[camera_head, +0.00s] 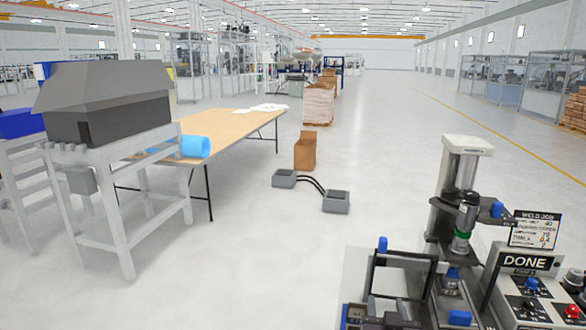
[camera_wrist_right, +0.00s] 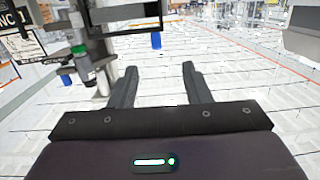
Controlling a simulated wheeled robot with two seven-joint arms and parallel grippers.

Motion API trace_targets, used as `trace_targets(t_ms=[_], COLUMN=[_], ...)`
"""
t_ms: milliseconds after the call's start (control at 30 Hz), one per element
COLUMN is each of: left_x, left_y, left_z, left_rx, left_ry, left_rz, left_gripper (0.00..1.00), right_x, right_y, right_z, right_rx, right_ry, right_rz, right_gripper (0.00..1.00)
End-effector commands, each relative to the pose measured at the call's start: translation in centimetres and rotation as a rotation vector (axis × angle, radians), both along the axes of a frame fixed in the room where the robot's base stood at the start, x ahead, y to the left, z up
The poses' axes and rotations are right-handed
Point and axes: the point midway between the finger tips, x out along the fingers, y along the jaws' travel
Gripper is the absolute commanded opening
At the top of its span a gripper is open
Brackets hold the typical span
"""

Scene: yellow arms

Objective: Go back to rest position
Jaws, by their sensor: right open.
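My right gripper (camera_wrist_right: 157,78) shows clearly in the right wrist view. Its two dark fingers stand apart with nothing between them, and pale tiled floor shows beyond. Parts of the welding station appear just left of and above the fingers, apart from them as far as I can tell. In the head view the welding station (camera_head: 462,180) stands at the lower right, with a grey column, a green-ringed cylinder and blue-capped parts. Dark parts at the bottom edge there are too cut off to tell the gripper's jaws. My left gripper is in neither view.
A control box with a DONE display (camera_head: 525,262) and coloured buttons sits right of the station. A grey machine (camera_head: 110,100) stands at left. Pedals (camera_head: 336,202) and a cardboard box (camera_head: 305,152) lie on otherwise open floor.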

Motion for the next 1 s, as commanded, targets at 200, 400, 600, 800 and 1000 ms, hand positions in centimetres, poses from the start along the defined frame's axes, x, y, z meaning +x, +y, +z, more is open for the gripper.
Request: trace_targets(t_ms=[200, 400, 600, 800, 1000], left_x=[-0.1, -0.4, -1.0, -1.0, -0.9], left_y=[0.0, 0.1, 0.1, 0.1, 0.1], left_z=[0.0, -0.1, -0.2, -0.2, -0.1], left_rx=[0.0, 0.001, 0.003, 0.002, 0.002], left_ry=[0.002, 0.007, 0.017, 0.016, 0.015], left_rz=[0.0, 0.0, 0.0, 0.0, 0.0], left_gripper=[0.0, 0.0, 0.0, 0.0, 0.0], right_x=[-2.2, -6.1, -12.1, -18.2, -23.3], right_y=[0.4, 1.0, 1.6, 1.4, 0.9], right_z=[-2.6, -5.9, -8.9, -10.6, -11.3], right_rx=[0.027, 0.051, 0.055, 0.036, 0.004], right_ry=[0.143, 0.354, 0.616, 0.851, 1.039], right_rz=[0.062, 0.143, 0.223, 0.269, 0.289], right_gripper=[0.44, 0.44, 0.44, 0.44, 0.44])
